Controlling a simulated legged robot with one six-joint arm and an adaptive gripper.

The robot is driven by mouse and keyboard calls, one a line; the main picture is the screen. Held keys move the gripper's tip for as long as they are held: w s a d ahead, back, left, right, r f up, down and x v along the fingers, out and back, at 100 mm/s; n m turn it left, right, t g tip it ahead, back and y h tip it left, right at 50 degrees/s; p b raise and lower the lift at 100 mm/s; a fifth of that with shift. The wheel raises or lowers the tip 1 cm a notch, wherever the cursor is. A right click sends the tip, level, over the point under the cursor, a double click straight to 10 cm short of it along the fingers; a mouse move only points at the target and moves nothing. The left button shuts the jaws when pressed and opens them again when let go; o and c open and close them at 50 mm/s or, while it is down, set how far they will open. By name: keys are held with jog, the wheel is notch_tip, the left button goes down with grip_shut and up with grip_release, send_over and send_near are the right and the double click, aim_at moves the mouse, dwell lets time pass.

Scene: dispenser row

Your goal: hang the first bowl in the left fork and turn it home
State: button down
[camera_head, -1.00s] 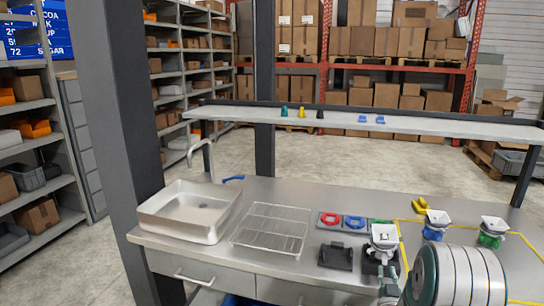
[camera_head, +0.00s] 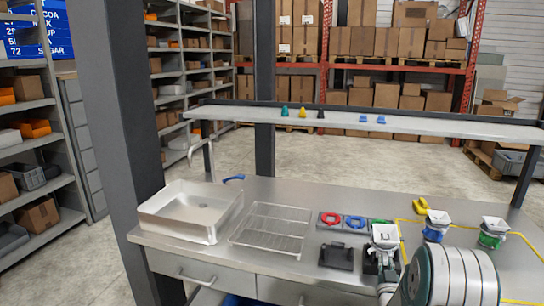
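A white-topped unit (camera_head: 385,237), which may be the first bowl, stands at the front right of the counter, just right of a black holder (camera_head: 336,256). Dark parts show below it, and I cannot tell whether they are a fork, the unit's body or my gripper. Two similar white-topped units stand behind it to the right, one blue (camera_head: 435,232) and one green (camera_head: 490,239). My arm's thick banded link comes in from the lower right and ends close to the first unit. My gripper's fingers cannot be made out, so its hold on the unit is unclear.
A tray of coloured rings (camera_head: 343,222) lies behind the black holder. A wire rack (camera_head: 270,230) and a sink (camera_head: 188,210) are to the left. A yellow piece (camera_head: 420,206) lies at the back right. A raised shelf (camera_head: 370,122) spans the back.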

aim_at(388, 245)
jog(key=shift+r, duration=2.5)
